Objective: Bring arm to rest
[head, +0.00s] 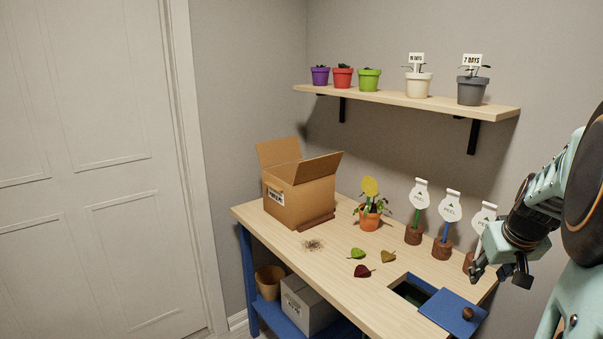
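My arm comes in from the right edge in the head view. My gripper (499,277) is at the front right, with its two dark fingers apart and nothing visible between them. It appears over the right end of the wooden table (322,262), in front of the rightmost white tag (484,217) and partly hiding that tag's brown base. Its height above the table is hard to tell. It looks apart from the blue lid beneath it.
A blue lid (452,312) lies beside an opening in the table. Tags on brown bases, an orange potted plant (370,220), loose leaves (361,271) and a cardboard box (301,197) stand or lie on the table. A shelf (392,96) above holds several pots. The table's front left is mostly clear.

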